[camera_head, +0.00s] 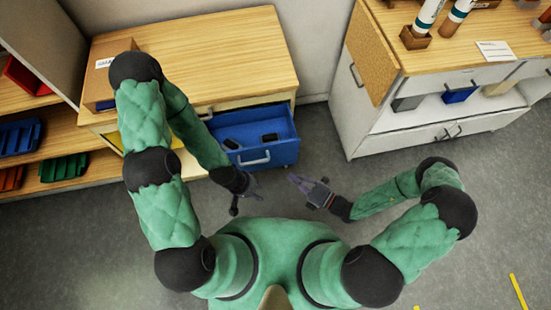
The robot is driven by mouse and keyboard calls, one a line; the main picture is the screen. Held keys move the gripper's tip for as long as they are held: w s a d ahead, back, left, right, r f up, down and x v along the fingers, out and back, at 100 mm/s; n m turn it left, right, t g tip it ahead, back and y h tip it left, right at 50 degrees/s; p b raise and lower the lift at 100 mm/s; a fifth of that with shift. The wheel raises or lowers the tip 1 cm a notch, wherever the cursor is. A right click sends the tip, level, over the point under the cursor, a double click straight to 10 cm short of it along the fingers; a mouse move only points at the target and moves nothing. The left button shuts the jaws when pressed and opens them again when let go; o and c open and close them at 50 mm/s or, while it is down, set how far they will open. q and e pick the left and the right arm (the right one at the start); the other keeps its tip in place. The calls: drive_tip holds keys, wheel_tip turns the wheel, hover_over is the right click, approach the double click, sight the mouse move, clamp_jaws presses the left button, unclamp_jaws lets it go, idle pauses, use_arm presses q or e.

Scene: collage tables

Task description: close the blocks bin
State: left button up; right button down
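The blue blocks bin (283,148) is a drawer pulled out from the wooden-topped cabinet, with a pale handle (255,160) on its front. Two small dark items (270,138) show inside it. My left gripper (247,202) is just in front of the bin, below its handle in the picture; its fingers look spread and empty. My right gripper (306,181) is to the right of the bin's front corner, apart from it, with fingers spread and nothing between them.
The cabinet top (200,55) carries a cardboard box (100,75) at left. Shelves with coloured bins (62,168) stand at far left. A white cabinet (385,120) with a wooden top is at right. Grey floor (325,140) is clear between the cabinets.

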drive_tip(key=x, duration=0.3)
drive_tip(key=w+b+x, duration=0.1)
drive_tip(key=x, duration=0.2)
drive_tip(key=w+d+x, duration=0.1)
drive_tip(key=x, duration=0.2)
drive_tip(key=shift+a+f, duration=0.1)
drive_tip(key=shift+a, duration=0.1)
drive_tip(key=shift+w+a, duration=0.1)
drive_tip(key=shift+w, duration=0.4)
drive_tip(key=b, duration=0.6)
approach(260, 113)
drive_tip(key=x, duration=0.4)
drive_tip(key=s+x, duration=0.1)
drive_tip(key=x, duration=0.1)
drive_tip(key=shift+s+a+f, duration=0.1)
drive_tip(key=shift+a+f, duration=0.1)
drive_tip(key=shift+a, duration=0.05)
drive_tip(key=shift+w+a+r, duration=0.1)
drive_tip(key=shift+w+a, duration=0.05)
drive_tip(key=shift+w, duration=0.45)
drive_tip(key=shift+w+r, duration=0.1)
drive_tip(key=shift+w, duration=0.05)
